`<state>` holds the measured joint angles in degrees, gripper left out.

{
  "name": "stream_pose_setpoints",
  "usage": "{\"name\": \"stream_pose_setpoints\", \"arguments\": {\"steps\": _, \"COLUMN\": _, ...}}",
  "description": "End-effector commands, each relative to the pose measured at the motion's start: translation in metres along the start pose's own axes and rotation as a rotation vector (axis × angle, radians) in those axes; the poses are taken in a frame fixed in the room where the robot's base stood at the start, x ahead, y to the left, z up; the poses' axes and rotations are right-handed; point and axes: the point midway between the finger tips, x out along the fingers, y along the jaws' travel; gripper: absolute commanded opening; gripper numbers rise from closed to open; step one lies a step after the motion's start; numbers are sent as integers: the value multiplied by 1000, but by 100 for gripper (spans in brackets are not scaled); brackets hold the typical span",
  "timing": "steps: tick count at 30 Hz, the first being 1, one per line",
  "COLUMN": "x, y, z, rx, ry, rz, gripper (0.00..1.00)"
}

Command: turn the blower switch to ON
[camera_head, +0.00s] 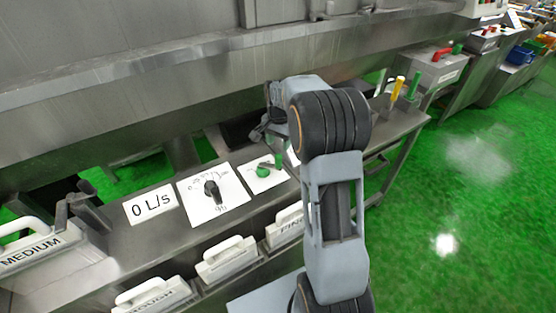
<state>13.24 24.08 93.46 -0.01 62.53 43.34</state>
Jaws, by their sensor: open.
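A green switch (263,171) sits on a small white plate (272,182) on the steel ledge; the plate's writing is too small to read, so I cannot confirm it names the blower. To its left, a black pointer knob (211,190) sits on a larger white dial plate (228,201). My gripper (267,134) is open, just above and behind the green switch, and appears empty. My arm crosses the right half of the ledge. The fingertips are small and partly hidden by the wrist, so I cannot tell whether they touch the switch.
A "0 L/s" sign (150,205) lies left of the dial. White-handled drawers or screens, one marked MEDIUM (35,252), line the front. A yellow handle (397,89) and a green handle (414,84) stand at the ledge's right end. Green floor (470,200) is open at right.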

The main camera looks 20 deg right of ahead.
Motion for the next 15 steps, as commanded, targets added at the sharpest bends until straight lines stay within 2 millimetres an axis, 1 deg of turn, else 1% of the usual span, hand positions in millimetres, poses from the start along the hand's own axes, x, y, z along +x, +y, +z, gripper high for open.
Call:
{"name": "stream_pose_setpoints", "arguments": {"steps": 1, "x": 10, "y": 1, "z": 1, "rx": -1, "ry": -3, "rz": 3, "gripper": 54}}
{"name": "stream_pose_setpoints", "arguments": {"steps": 6, "x": 42, "y": 0, "z": 1, "rx": -2, "ry": -3, "rz": 3, "gripper": 54}}
{"name": "stream_pose_setpoints", "arguments": {"steps": 9, "x": 58, "y": 0, "z": 1, "rx": -2, "ry": -2, "rz": 2, "gripper": 54}}
{"name": "stream_pose_setpoints", "arguments": {"steps": 15, "x": 79, "y": 0, "z": 0, "rx": -2, "ry": -1, "rz": 1, "gripper": 54}}
